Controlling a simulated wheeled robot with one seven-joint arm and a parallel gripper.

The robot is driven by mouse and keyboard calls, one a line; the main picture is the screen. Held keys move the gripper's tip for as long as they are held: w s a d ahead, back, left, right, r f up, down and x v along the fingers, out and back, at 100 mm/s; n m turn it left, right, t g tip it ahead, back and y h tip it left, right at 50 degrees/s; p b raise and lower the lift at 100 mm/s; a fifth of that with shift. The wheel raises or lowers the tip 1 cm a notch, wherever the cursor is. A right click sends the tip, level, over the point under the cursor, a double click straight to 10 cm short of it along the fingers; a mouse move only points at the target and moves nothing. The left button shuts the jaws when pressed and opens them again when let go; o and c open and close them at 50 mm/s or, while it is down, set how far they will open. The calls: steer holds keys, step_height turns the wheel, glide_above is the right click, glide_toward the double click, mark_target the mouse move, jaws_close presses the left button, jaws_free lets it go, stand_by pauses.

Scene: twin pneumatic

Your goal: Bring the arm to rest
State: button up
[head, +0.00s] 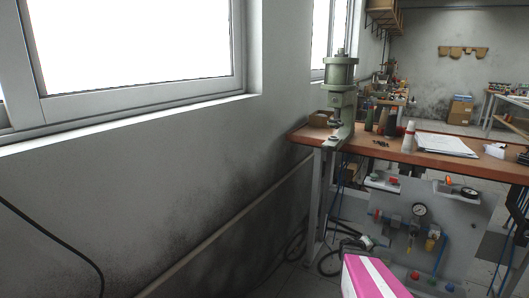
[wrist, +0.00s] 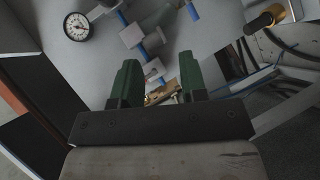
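My gripper (wrist: 160,66) shows in the wrist view with two green fingers set well apart. It is open, with no object clearly held between the fingers. A brass-coloured fitting (wrist: 161,95) shows in the gap, seemingly beyond the fingers; I cannot tell its distance. The gripper faces the grey pneumatic panel (wrist: 85,60), with a round gauge (wrist: 77,27) at the upper left and blue tubing (wrist: 131,37) near the middle. In the head view I do not make out the gripper. The panel (head: 457,215) stands there below the workbench.
The workbench (head: 405,155) carries a green press (head: 341,85), bottles and papers (head: 445,144). The gauge (head: 418,210) and coloured buttons show on the panel. Loose black hoses (head: 330,255) lie near the bench legs. A wall with windows (head: 140,40) runs along the left.

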steer(key=s+a+r+g+y, duration=0.2)
steer(key=s+a+y, duration=0.2)
steer(key=a, duration=0.6)
steer(key=s+a+r+m+g+y, duration=0.1)
steer(key=s+a+y, duration=0.3)
steer(key=a, duration=0.6)
steer(key=s+a+r+m+g+y, duration=0.1)
steer(key=s+a+r+g+y, duration=0.2)
steer(key=a, duration=0.7)
steer(key=shift+s+a+y, duration=0.2)
steer(key=shift+s+y, duration=0.6)
steer(key=shift+s, duration=0.3)
steer(key=shift+r, duration=0.1)
